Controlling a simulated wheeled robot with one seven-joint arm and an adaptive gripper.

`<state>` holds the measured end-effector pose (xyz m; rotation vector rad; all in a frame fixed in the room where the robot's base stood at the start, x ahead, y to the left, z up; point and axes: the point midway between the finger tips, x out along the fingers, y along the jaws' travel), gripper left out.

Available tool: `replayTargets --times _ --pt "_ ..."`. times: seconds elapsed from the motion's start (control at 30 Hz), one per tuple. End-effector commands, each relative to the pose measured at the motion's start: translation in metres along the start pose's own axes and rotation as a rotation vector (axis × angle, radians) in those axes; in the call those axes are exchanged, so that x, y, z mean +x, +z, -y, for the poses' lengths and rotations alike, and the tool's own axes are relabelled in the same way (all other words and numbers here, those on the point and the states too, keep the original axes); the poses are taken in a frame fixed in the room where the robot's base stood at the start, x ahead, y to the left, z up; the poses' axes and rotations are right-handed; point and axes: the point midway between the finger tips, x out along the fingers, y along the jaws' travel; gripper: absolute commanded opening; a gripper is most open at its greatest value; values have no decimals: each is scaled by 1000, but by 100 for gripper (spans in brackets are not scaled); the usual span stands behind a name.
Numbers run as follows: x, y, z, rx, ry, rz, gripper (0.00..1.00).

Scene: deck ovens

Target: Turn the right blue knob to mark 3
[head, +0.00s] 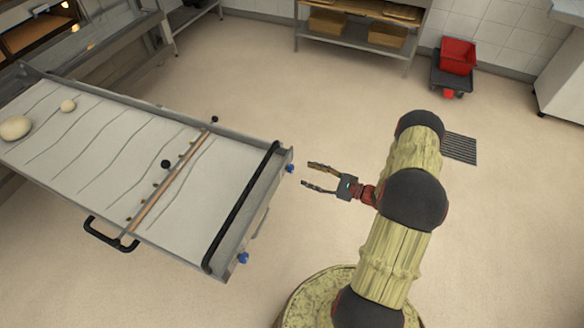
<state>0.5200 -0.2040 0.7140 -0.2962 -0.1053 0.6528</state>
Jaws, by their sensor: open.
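Two small blue knobs sit on the near end of a long grey loader with a pale cloth bed. The right blue knob (290,169) is at the upper corner of that end. The other blue knob (243,258) is at the lower corner. My gripper (308,175) is open and empty, its two fingers pointing left towards the right blue knob. A small gap shows between the fingertips and the knob. The knob is too small to read its marks or its pointer.
The loader (75,158) carries dough balls (16,128), a black bar (242,205) and a side handle (110,235). A shelf rack (360,30) and a red bin (457,56) stand at the back. The floor around my gripper is clear.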

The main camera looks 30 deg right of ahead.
Motion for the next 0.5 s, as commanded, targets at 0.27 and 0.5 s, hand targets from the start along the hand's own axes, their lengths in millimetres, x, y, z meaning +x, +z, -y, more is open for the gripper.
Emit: replayTargets --times 0.27,0.5 --pt "43 -2 -2 -1 7 0 47" --pt "67 -1 -2 0 6 -1 47"
